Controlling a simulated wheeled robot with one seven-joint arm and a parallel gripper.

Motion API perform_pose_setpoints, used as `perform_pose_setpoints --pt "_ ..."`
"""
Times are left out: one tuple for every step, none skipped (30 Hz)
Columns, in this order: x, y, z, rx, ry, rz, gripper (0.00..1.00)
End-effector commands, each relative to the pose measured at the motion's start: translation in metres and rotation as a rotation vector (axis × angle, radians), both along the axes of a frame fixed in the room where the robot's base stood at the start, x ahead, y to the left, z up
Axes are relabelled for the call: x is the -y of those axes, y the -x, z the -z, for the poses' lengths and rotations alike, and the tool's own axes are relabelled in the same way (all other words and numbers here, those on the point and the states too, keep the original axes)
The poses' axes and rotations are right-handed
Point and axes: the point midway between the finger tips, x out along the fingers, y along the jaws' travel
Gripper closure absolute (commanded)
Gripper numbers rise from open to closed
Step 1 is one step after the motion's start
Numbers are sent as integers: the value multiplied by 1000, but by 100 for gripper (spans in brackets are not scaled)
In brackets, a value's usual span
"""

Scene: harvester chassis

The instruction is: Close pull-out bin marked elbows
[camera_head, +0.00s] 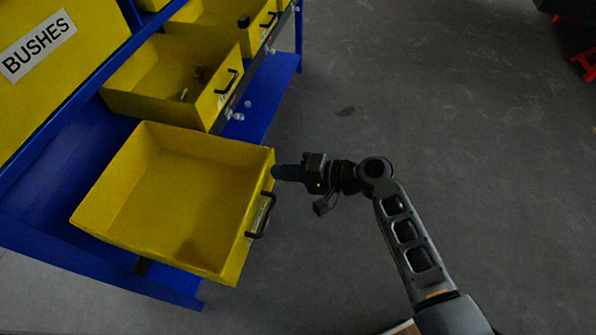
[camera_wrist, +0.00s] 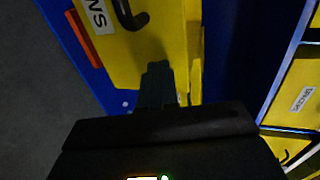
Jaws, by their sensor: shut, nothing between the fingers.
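The nearest yellow pull-out bin (camera_head: 175,190) stands pulled out from the blue rack in the head view, open on top, with a dark patch on its floor. Its front has a black handle and a label too oblique to read there. In the wrist view the bin's front (camera_wrist: 145,50) bears a partly cut-off label with upside-down letters that look like the end "WS", next to the handle. My gripper (camera_head: 277,172) is shut and empty, its tip at the far end of that front, beside the handle. The wrist view shows the fingers (camera_wrist: 157,72) against the yellow front; exact contact is unclear.
Another pulled-out yellow bin (camera_head: 165,82) with small parts stands behind it, and a further one (camera_head: 215,18) beyond. The blue rack (camera_head: 60,190) carries a bin marked BUSHES (camera_head: 40,45).

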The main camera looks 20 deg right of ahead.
Motion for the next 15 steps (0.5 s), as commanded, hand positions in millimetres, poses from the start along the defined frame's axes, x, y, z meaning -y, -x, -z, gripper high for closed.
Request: perform_pose_setpoints --pt "-2 -1 0 0 0 0 100" --pt "-2 -1 0 -1 -1 0 100" --pt "-2 -2 0 -1 -1 0 100" --pt "-3 -2 0 -1 -1 0 100" --pt "-3 -2 0 -1 -1 0 100" --pt "-3 -2 0 -1 -1 0 100" --pt "-2 -2 0 -1 -1 0 100" --pt "-2 -2 0 -1 -1 0 100" --pt "-2 -2 0 -1 -1 0 100" --pt "-2 -2 0 -1 -1 0 100" --pt "-2 -2 0 -1 -1 0 100" --pt "-3 -2 0 0 0 0 100" --pt "-3 -2 0 0 0 0 100" --pt "-4 -3 0 0 0 0 100" --pt "-5 -4 1 0 0 -1 100"
